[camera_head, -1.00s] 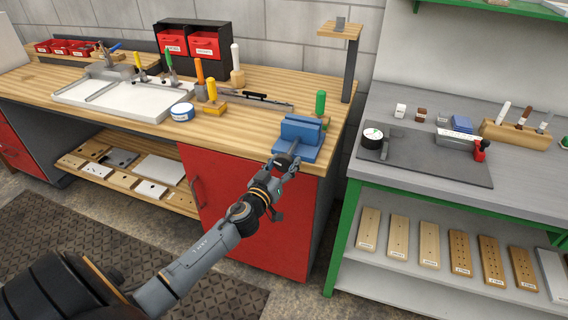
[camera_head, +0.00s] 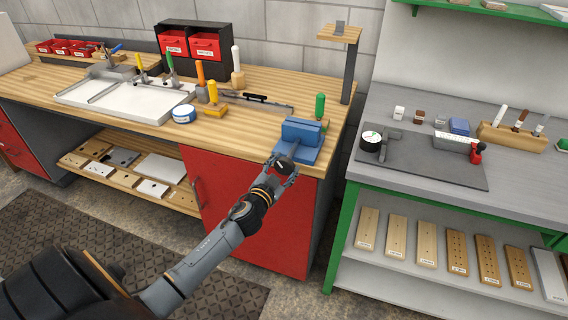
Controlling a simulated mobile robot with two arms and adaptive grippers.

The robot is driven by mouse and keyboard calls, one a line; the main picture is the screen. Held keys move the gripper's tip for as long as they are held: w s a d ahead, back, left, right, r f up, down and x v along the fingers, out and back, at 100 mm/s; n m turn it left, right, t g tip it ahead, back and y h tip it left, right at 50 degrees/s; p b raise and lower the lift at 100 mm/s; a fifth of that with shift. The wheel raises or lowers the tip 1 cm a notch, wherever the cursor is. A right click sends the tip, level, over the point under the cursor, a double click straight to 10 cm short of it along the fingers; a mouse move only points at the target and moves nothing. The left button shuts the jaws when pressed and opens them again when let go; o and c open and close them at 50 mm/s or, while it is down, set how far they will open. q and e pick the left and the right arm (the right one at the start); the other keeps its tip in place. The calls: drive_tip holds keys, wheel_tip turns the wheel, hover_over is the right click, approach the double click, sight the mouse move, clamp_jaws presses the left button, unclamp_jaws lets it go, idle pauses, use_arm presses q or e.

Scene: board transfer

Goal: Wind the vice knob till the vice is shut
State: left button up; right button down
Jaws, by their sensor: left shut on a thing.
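The blue vice (camera_head: 300,137) sits at the front right corner of the wooden workbench, its screw end toward me. Its dark round knob (camera_head: 282,164) is at the front, just off the bench edge. My left gripper (camera_head: 283,168) is shut on the knob, its fingers around it. The fingers and wrist hide part of the knob and screw. Whether the vice jaws touch is too small to tell. My right gripper is not in view.
A green-handled tool (camera_head: 319,106) stands right behind the vice. A yellow-handled tool (camera_head: 212,92) and a blue-white tin (camera_head: 183,113) are to its left. A grey bench (camera_head: 420,185) with a dark mat stands to the right. The floor before the red cabinet is clear.

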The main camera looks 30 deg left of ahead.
use_arm(q)
drive_tip(key=m, duration=0.3)
drive_tip(key=shift+p, duration=0.4)
drive_tip(key=shift+m+y, duration=0.5)
drive_tip(key=shift+m, duration=1.3)
drive_tip(key=o, duration=1.2)
drive_tip(key=v, duration=1.2)
drive_tip(key=shift+r, duration=0.25)
drive_tip(key=shift+f+g, duration=0.1)
drive_tip(key=shift+g, duration=0.2)
